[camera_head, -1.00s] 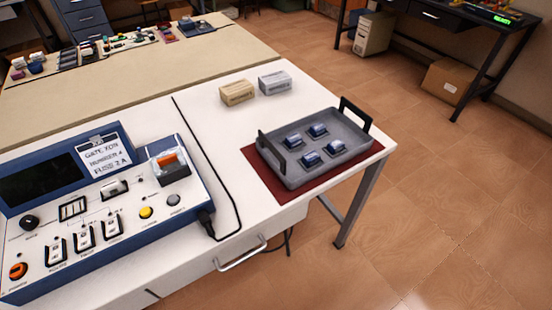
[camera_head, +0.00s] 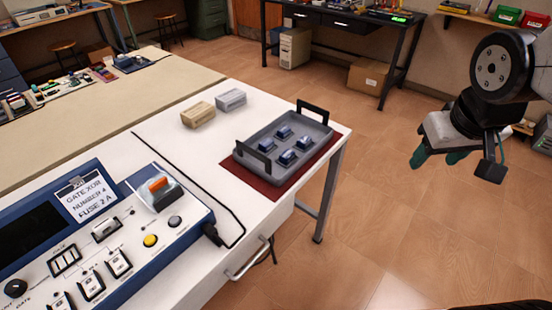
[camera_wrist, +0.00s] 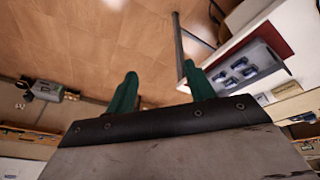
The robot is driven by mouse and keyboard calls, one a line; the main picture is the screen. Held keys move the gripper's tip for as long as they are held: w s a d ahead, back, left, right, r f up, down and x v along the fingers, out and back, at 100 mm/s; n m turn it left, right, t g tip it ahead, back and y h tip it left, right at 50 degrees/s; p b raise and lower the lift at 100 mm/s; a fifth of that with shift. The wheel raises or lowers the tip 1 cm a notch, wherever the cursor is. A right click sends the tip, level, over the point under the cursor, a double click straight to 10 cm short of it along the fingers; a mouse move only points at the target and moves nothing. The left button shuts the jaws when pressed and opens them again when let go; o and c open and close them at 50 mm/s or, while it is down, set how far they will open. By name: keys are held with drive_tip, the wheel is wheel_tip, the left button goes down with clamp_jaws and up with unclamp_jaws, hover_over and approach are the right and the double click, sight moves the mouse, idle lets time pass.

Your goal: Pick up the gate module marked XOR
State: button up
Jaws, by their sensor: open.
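Several small blue gate modules stand in a grey tray (camera_head: 250,166) with black handles on the white bench. Examples are the back module (camera_head: 284,131) and the front module (camera_head: 288,157). Their markings are too small to read, so I cannot tell which is XOR. The tray and modules also show upside down at the right of the wrist view (camera_wrist: 270,66). My gripper (camera_head: 436,158) is raised over the floor, to the right of the bench and well apart from the tray. Its green fingers (camera_wrist: 163,90) are spread and empty.
A dark red mat (camera_head: 262,190) lies under the tray. A beige box (camera_head: 198,115) and a grey box (camera_head: 231,99) stand behind it. A blue test console (camera_head: 140,225) with a note reading "GATE XOR" and a black cable fills the left.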

drive_tip(key=w+a+f+n+t, duration=0.2)
drive_tip(key=w+f, duration=0.3)
drive_tip(key=w, duration=0.4)
drive_tip(key=n+t+y, duration=0.4)
drive_tip(key=n+y, duration=0.1)
drive_tip(key=y, duration=0.4)
approach(288, 154)
drive_tip(key=shift+w+a+f, duration=0.2)
drive_tip(key=shift+w+a, duration=0.05)
drive_tip(key=shift+w, duration=0.25)
drive_tip(key=shift+g, duration=0.3)
drive_tip(key=x, duration=0.7)
drive_tip(key=shift+w+a, duration=0.25)
drive_tip(key=shift+a, duration=0.05)
drive_tip(key=c, duration=0.7)
